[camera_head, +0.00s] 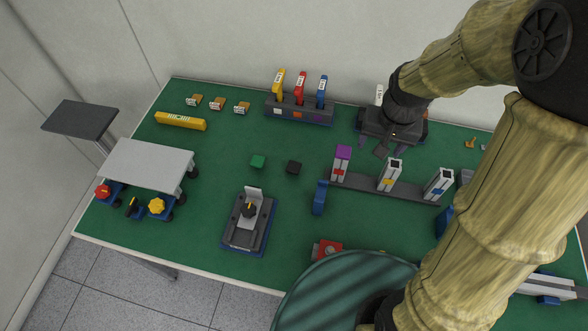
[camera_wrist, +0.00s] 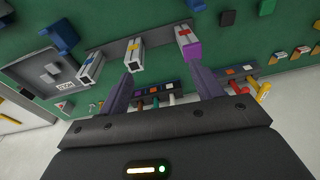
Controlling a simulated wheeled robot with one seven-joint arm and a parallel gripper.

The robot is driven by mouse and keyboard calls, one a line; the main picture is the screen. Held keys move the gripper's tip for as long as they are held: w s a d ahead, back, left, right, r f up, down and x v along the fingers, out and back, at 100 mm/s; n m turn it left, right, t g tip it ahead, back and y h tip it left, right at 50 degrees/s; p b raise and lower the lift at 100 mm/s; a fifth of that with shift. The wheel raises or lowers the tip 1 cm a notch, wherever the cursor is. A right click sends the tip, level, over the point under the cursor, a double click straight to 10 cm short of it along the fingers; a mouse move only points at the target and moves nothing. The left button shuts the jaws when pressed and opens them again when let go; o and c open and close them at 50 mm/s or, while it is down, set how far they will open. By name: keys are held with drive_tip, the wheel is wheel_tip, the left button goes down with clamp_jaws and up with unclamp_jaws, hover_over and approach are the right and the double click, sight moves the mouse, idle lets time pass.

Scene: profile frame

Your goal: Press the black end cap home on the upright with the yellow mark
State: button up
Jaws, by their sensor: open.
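The black end cap (camera_head: 294,167) lies loose on the green table top, left of the uprights; it also shows at the top of the wrist view (camera_wrist: 228,18). The upright with the yellow mark (camera_head: 389,178) stands in the middle of a dark rail, its top uncapped. It also shows in the wrist view (camera_wrist: 133,52). My gripper (camera_head: 379,149) is open and empty behind the uprights, apart from the cap; in the wrist view, its fingers (camera_wrist: 168,82) are spread wide with nothing between them. The fingers partly hide things behind them.
The red-marked upright (camera_head: 340,171) has a purple cap (camera_head: 343,152); the blue-marked upright (camera_head: 435,189) is uncapped. A green cap (camera_head: 258,161) lies beside the black one. A blue block (camera_head: 320,197) stands near the rail, and a tool rack (camera_head: 310,117) stands behind. The table around the loose caps is clear.

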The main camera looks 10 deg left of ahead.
drive_tip(key=w+a+f+b, duration=0.1)
drive_tip(key=w+a+f, duration=0.1)
drive_tip(key=a, duration=0.5)
drive_tip(key=w+a+f+g, duration=0.1)
drive_tip(key=w+a+f, duration=0.1)
drive_tip(key=a+f, duration=0.2)
drive_tip(key=w+a+f+b, duration=0.1)
drive_tip(key=w+a+f, duration=0.1)
drive_tip(key=a, duration=0.8)
drive_tip(key=shift+w+a+f+m+g+b, duration=0.3)
drive_tip(key=shift+w+f+m+g+b, duration=0.1)
drive_tip(key=shift+f, duration=0.1)
drive_tip(key=shift+f, duration=0.1)
drive_tip(key=p, duration=0.3)
hover_over(294, 166)
wheel_tip(294, 166, down, 12)
drive_tip(key=shift+s, duration=0.1)
drive_tip(key=shift+f+p, duration=0.95)
drive_tip(key=shift+f, duration=1.65)
